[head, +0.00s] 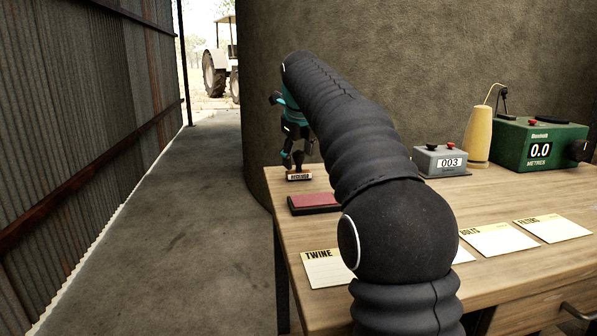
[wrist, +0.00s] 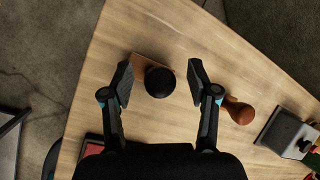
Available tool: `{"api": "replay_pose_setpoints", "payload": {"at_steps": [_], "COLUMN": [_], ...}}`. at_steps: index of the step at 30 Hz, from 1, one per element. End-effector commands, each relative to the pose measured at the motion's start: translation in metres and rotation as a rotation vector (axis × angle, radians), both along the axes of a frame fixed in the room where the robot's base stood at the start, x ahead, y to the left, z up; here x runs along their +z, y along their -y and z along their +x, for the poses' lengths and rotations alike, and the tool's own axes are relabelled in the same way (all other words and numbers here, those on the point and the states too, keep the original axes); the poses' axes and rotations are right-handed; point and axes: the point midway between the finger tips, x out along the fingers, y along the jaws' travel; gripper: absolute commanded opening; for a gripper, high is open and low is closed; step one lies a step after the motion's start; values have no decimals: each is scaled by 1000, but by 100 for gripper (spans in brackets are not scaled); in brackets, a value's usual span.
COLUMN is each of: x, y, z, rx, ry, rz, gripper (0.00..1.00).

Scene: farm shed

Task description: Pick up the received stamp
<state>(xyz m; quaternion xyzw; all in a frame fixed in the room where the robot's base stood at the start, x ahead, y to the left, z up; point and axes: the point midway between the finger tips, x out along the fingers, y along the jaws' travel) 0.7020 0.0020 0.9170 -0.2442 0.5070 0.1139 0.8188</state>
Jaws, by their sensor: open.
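The received stamp (head: 299,176) stands upright near the far left corner of the table, its label facing me in the head view. In the wrist view its round black knob (wrist: 159,82) shows from above, with part of its brown base (wrist: 145,62) behind it. My gripper (head: 297,157) is open and points down over the stamp. In the wrist view one finger of my gripper (wrist: 161,84) is on each side of the knob, with a gap on both sides. The fingers look apart from the stamp.
A red ink pad (head: 313,202) lies nearer on the table (head: 290,240). A brown wooden handle (wrist: 238,110) stands just right of the right finger. A grey counter box (head: 441,161), green meter box (head: 540,145) and several paper cards (head: 497,238) are further right.

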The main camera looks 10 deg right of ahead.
Motion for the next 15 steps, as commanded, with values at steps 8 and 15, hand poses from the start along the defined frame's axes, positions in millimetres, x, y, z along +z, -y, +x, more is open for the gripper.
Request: {"api": "replay_pose_setpoints", "payload": {"at_steps": [8, 15], "x": [0, 0], "y": [0, 0], "z": [0, 0], "rx": [0, 0], "ry": [0, 0], "rz": [0, 0], "gripper": [10, 0]}}
